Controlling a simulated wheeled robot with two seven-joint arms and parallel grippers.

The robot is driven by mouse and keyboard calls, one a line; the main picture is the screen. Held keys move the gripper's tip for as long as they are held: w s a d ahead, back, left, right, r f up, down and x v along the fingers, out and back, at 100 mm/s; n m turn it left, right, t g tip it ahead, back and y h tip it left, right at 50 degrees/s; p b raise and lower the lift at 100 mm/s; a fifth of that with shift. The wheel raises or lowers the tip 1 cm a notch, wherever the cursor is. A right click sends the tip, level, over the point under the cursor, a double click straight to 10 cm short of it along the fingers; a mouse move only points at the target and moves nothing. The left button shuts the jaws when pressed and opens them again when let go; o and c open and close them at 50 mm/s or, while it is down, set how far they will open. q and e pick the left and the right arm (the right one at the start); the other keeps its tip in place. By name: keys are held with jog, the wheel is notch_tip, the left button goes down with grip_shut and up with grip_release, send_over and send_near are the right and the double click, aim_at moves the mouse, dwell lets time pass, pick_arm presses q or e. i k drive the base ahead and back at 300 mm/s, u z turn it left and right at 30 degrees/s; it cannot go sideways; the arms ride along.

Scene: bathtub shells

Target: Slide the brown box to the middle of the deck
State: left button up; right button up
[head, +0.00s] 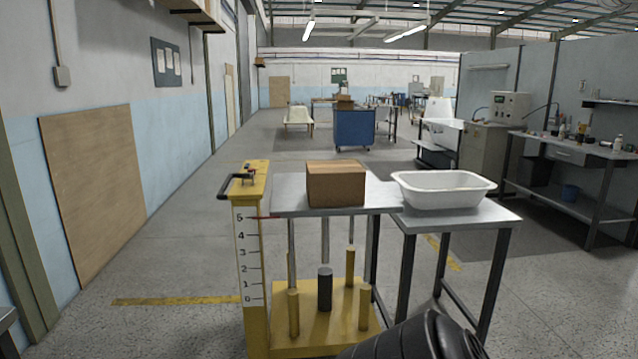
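The brown box (336,186) is a closed cardboard carton. It stands upright on the grey deck (288,200) of a yellow lift, about midway between the deck's left and right ends. Its front face is close to the deck's front edge, and bare deck shows on both sides of it. The deck surface behind the box is mostly hidden by it. Neither of my grippers is in the head view, and nothing is seen touching the box.
A grey table (465,215) adjoins the deck's right end and carries a white tub (443,190). The lift's yellow post (250,250), with a numbered scale and black handle, stands at the left. A black ribbed shape, which I cannot identify, fills the bottom centre-right.

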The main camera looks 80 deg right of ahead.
aim_at(329, 183)
jog(key=z, duration=1.9)
jog(key=i, duration=1)
jog(key=u, duration=0.5)
jog(key=i, duration=1.1)
jog(key=z, duration=0.6)
